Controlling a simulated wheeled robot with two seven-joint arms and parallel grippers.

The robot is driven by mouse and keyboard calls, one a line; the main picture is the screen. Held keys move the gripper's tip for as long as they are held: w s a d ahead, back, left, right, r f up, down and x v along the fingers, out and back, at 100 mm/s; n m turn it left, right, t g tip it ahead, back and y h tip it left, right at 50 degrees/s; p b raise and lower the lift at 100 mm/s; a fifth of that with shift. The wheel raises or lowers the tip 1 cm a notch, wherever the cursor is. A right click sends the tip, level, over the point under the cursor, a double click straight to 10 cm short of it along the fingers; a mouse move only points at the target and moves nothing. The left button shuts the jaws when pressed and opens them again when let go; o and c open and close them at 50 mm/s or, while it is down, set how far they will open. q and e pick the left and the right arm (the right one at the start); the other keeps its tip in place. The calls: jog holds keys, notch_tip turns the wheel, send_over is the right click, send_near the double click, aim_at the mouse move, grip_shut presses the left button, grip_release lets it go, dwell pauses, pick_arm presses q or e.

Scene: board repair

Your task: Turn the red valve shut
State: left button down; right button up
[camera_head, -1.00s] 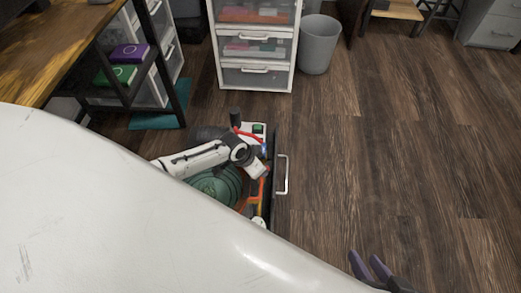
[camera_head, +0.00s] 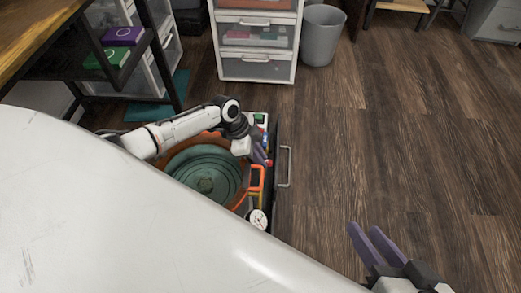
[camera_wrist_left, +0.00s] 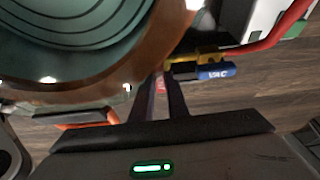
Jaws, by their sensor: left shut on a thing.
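A small red piece, which looks like the red valve (camera_wrist_left: 160,84), shows between the finger tips of my left gripper (camera_wrist_left: 163,82) in the left wrist view. My left gripper (camera_head: 262,158) is shut on it in the head view, at the right side of a round green ribbed drum (camera_head: 205,172). The fingers hide most of the valve, so how far it is turned cannot be told. My right gripper (camera_head: 366,231) is empty over the floor at the lower right, its two purple fingers apart.
An orange bracket (camera_head: 256,178) and a white round gauge (camera_head: 258,219) sit beside the drum. A silver handle (camera_head: 286,166) stands at the right edge. In the left wrist view, a blue labelled connector (camera_wrist_left: 216,71) lies close to the fingers. The floor to the right is clear.

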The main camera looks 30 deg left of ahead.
jog(key=shift+a+r, duration=0.1)
jog(key=shift+r, duration=0.05)
dwell(0.3)
pick_arm(q)
jog(key=c, duration=1.7)
grip_release()
